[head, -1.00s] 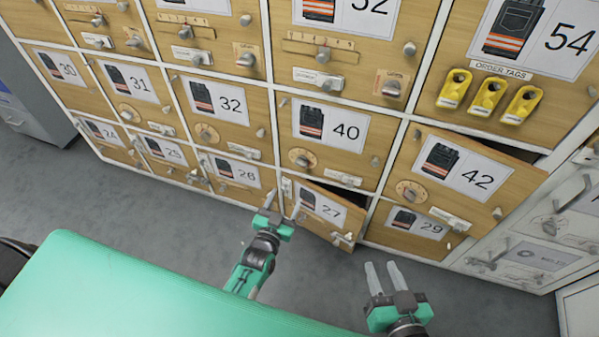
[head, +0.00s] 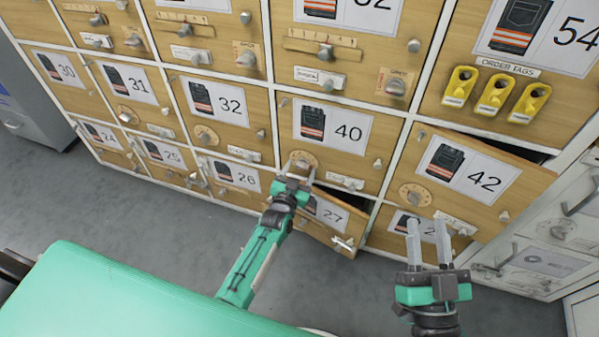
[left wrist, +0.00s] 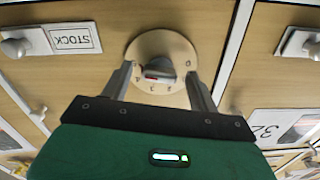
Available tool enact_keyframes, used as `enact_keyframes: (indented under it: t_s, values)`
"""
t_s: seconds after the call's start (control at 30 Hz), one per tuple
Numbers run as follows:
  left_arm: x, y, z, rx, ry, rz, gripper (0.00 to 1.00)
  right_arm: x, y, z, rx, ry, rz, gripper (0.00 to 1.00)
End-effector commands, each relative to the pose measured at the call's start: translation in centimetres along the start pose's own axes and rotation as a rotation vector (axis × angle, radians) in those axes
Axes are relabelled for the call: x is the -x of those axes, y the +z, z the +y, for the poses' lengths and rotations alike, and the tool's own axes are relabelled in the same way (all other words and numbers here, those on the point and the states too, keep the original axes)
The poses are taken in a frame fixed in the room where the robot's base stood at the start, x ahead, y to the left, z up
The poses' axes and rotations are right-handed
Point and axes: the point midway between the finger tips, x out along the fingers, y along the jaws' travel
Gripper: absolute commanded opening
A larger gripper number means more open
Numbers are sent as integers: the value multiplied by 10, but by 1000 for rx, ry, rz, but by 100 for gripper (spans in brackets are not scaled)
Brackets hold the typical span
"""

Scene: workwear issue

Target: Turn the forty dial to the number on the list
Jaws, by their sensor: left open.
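The forty dial is a round wooden disc with a grey knob (head: 303,158), low on the door marked 40 (head: 345,130). My right gripper (head: 428,232) is open and empty in front of the door marked 29. I cannot make out a list.
The door marked 42 (head: 468,178) and the door marked 27 (head: 330,215) stand ajar near my grippers. Yellow order tags (head: 495,95) hang at upper right. A green surface (head: 130,290) fills the lower left. Grey floor (head: 170,215) lies clear between.

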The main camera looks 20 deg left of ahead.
Motion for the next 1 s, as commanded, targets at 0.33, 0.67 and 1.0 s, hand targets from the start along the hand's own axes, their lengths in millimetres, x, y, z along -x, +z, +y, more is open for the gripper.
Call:
enact_keyframes:
  t_s: [0.33,0.67,1.0]
  values:
    - [0,0,0,0,0,0,30,0,0,0,0,0,-1,35]
    - [0,0,0,21,0,-1,16,0,1,0,-1,0,-14,35]
    - [0,-2,0,211,1,-1,16,18,40,-10,-36,-1,-242,35]
